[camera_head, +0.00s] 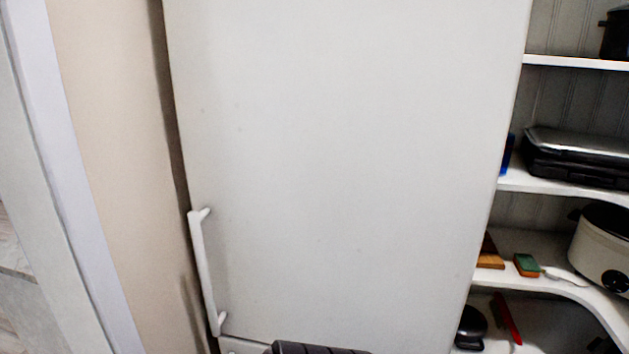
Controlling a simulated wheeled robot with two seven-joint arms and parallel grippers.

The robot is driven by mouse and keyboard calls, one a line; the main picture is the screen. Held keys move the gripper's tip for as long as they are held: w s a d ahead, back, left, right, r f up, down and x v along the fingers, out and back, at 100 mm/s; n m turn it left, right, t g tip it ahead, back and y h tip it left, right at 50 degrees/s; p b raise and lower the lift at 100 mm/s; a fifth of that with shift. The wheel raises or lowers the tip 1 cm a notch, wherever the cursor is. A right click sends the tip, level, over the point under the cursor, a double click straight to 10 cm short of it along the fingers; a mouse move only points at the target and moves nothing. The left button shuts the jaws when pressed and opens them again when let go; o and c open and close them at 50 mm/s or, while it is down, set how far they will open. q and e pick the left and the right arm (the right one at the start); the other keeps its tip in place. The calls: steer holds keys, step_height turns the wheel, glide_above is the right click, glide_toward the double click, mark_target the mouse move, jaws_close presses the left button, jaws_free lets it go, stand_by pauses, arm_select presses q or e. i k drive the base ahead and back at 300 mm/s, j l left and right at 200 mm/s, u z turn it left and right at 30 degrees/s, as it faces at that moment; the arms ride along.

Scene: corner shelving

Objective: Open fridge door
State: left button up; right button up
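The white fridge door (345,160) fills the middle of the head view and looks shut. Its white bar handle (203,272) runs nearly upright along the door's lower left side. A dark grey part at the bottom edge, just right of the handle's lower end, cuts into the view; it may be part of my own body. Neither gripper can be made out in this view.
Corner shelves (570,184) stand right of the fridge. They hold a black appliance (575,158), a cream pot (603,248), a green and orange sponge (526,265) and a dark pot (617,35). A beige wall (110,130) stands close on the left.

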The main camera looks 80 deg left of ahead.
mark_target(343, 159)
steer(key=u, duration=2.7)
